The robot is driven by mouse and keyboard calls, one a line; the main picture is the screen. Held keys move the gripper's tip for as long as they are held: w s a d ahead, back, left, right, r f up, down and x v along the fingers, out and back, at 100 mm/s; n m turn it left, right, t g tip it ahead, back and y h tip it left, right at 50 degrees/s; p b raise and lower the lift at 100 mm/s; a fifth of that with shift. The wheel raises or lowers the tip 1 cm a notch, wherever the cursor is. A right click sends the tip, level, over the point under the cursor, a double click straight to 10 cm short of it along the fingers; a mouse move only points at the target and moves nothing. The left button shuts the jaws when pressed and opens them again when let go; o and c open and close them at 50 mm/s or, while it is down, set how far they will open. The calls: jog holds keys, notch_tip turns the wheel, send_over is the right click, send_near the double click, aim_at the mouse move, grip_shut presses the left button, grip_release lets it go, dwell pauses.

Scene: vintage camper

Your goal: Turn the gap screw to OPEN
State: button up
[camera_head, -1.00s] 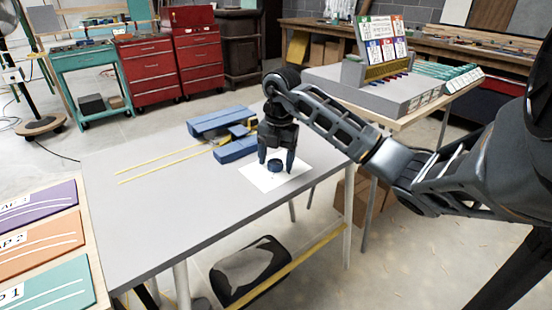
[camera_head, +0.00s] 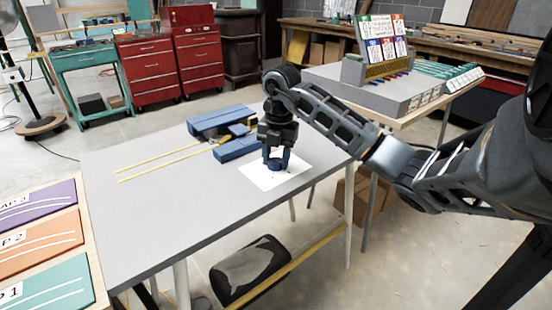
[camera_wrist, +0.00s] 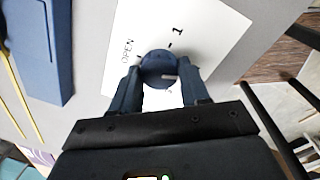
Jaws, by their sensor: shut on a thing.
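Blue blocks (camera_head: 236,150) and two thin yellow rods (camera_head: 160,160) lie left of the card on the grey table (camera_head: 150,215). The table's front left is clear. A second table with a grey box (camera_head: 375,92) stands behind my arm.

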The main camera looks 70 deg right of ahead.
jog(key=n+b, duration=0.4)
jog(key=shift+d+f+n, duration=0.15)
jog(key=shift+f+n, duration=0.05)
jog(key=shift+n, duration=0.1)
jog(key=n+b, duration=0.3)
jog(key=shift+n+b, duration=0.3)
jog(key=n+b, duration=0.3)
jog(key=shift+n+y+b, duration=0.3)
jog(key=n+b, duration=0.4)
jog(key=shift+w+g, duration=0.1)
jog(key=shift+g, duration=0.3)
jog(key=n+b, duration=0.2)
jog(key=n, duration=0.2)
jog(key=shift+r, duration=0.15)
jog(key=n+b, duration=0.1)
jog(key=n, duration=0.2)
jog(key=shift+w+n+b, duration=0.1)
jog(key=shift+n+b, duration=0.3)
jog(key=n+b, duration=0.1)
jog(key=n, duration=0.3)
jog(key=shift+r+g, duration=0.1)
jog(key=shift+g, duration=0.2)
jog(key=shift+n, duration=1.8)
